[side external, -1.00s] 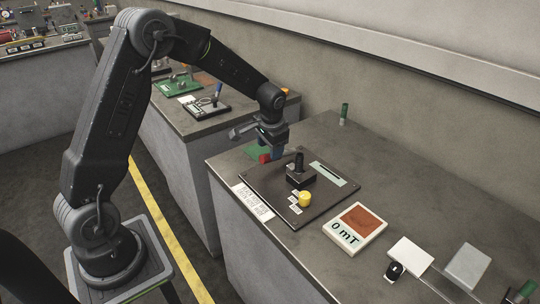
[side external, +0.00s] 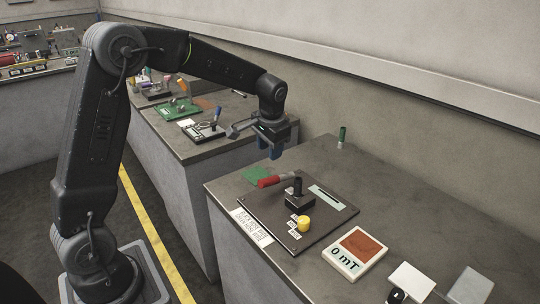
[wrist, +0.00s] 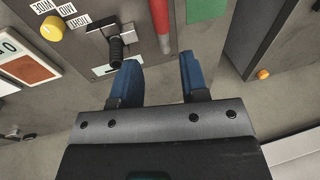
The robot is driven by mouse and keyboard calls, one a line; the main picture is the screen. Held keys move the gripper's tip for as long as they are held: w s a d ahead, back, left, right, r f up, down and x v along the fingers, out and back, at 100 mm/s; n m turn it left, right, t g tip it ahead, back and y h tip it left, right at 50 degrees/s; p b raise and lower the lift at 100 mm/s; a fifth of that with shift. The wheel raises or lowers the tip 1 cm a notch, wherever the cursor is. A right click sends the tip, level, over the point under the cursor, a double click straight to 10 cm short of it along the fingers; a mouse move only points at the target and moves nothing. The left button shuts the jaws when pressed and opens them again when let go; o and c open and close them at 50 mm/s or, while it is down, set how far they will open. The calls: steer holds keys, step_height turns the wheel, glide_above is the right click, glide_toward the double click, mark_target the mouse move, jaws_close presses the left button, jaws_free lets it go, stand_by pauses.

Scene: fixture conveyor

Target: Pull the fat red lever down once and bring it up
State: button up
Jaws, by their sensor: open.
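The fat red lever (side external: 269,181) sits at the back left of a dark panel (side external: 265,212). Its red grip points left and lies close to level, with a grey shaft on its right. In the wrist view the red lever (wrist: 160,22) shows partly, cut by the top edge, ahead of the fingers. My gripper (side external: 270,151) hangs above the lever, apart from it, with blue fingers pointing down. In the wrist view my gripper (wrist: 159,68) is open and empty, a wide gap between the fingers.
A black joystick (side external: 297,188) stands right beside the lever. Another bench with devices stands at left.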

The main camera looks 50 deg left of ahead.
steer(key=n, duration=0.1)
steer(key=w+n, duration=0.1)
steer(key=n, duration=0.1)
steer(key=shift+w+r+n+g, duration=0.15)
steer(key=shift+r+n+g, duration=0.15)
steer(key=shift+r, duration=0.05)
steer(key=shift+c, duration=1.4)
steer(key=n, duration=0.1)
steer(key=w+n, duration=0.1)
steer(key=n, duration=0.1)
steer(key=r+n+g, duration=0.1)
steer(key=n, duration=0.1)
steer(key=shift+w+d, duration=0.1)
steer(key=shift+w, duration=0.15)
steer(key=c, duration=0.3)
steer(key=n, duration=0.3)
steer(key=w+r+n, duration=0.1)
steer(key=n, duration=0.1)
steer(key=shift+d+g, duration=0.2)
steer(key=shift+g, duration=0.2)
jaws_close()
steer(key=n, duration=0.4)
glide_toward(268, 180)
steer(key=shift+g, duration=0.4)
steer(key=x, duration=0.2)
steer(key=w+x, duration=0.1)
steer(key=x, duration=0.4)
steer(key=shift+w+a+f, duration=0.25)
steer(key=shift+a+f, duration=0.05)
steer(key=shift+f, duration=0.05)
